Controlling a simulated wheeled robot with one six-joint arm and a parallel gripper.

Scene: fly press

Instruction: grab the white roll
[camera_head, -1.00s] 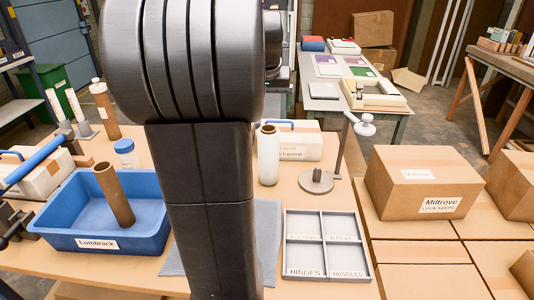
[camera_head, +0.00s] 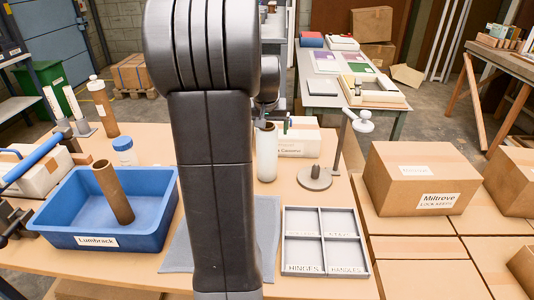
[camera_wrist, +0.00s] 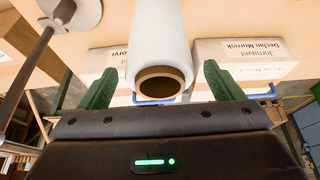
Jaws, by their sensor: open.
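The white roll (camera_head: 267,155) stands upright on the workbench, just right of my arm in the head view. In the wrist view the roll (camera_wrist: 158,32) shows its brown cardboard core end towards the camera. My gripper (camera_wrist: 159,78) is open, with one green finger on either side of the roll's end in that picture. I cannot tell how far the fingers reach along the roll, and no contact shows. In the head view my arm hides most of the gripper; a bit of green shows behind the roll's top.
A round-based metal stand (camera_head: 314,178) is close to the right of the roll. Labelled white boxes (camera_head: 299,143) stand behind it. A grey divided tray (camera_head: 325,240) lies in front right. A blue bin (camera_head: 70,222) with a brown tube (camera_head: 114,194) is on the left. Cardboard boxes (camera_head: 424,180) are at right.

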